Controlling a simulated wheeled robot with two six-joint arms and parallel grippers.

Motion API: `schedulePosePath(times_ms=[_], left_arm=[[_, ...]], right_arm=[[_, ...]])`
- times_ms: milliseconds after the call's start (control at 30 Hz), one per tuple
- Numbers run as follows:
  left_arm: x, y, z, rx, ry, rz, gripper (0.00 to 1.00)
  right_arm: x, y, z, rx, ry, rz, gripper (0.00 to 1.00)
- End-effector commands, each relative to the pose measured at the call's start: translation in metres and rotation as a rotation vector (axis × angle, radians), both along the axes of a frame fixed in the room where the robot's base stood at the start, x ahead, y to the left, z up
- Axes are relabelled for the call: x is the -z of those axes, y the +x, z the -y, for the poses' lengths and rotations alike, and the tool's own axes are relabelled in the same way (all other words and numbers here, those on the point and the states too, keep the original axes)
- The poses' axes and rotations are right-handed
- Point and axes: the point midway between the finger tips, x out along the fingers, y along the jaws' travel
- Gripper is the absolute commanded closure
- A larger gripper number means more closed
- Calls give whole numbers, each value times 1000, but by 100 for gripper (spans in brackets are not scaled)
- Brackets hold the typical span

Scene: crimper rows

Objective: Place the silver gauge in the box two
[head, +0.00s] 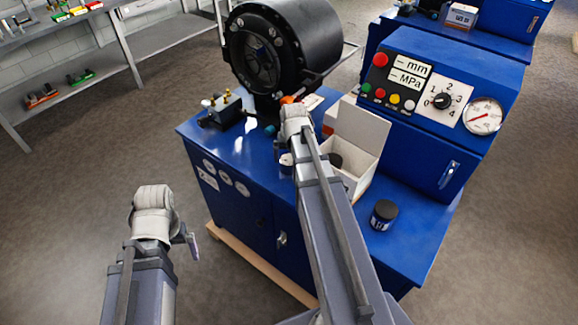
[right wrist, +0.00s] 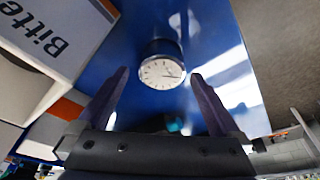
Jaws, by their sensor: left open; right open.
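The silver gauge (right wrist: 162,66) lies on the blue cabinet top in the right wrist view, its round white dial facing the camera. An open white box (head: 366,127) stands on the cabinet just right of my right arm, with a dark item inside. No number shows on it. My left gripper (head: 190,240) is mostly hidden by its wrist, empty, away from the cabinet.
A large black crimping head (head: 285,45) stands behind my right wrist. The control panel (head: 435,95) rises right of the box. A dark jar (head: 384,214) stands at the cabinet's right front. A printed box (right wrist: 45,45) stands close left of my right fingers.

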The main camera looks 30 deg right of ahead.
Motion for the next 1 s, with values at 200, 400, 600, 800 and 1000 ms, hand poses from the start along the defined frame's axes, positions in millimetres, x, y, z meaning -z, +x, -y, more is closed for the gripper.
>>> schedulePosePath(times_ms=[200,400,600,800,1000], left_arm=[[28,0,0,0,0,0,0],[46,0,0,0,0,0,0],[45,0,0,0,0,0,0],[45,0,0,0,0,0,0],[45,0,0,0,0,0,0]], right_arm=[[28,11,1,-1,0,0,0],[46,16,3,0,0,0,0],[45,16,3,0,0,0,0],[45,16,3,0,0,0,15],[45,16,3,0,0,0,37]])
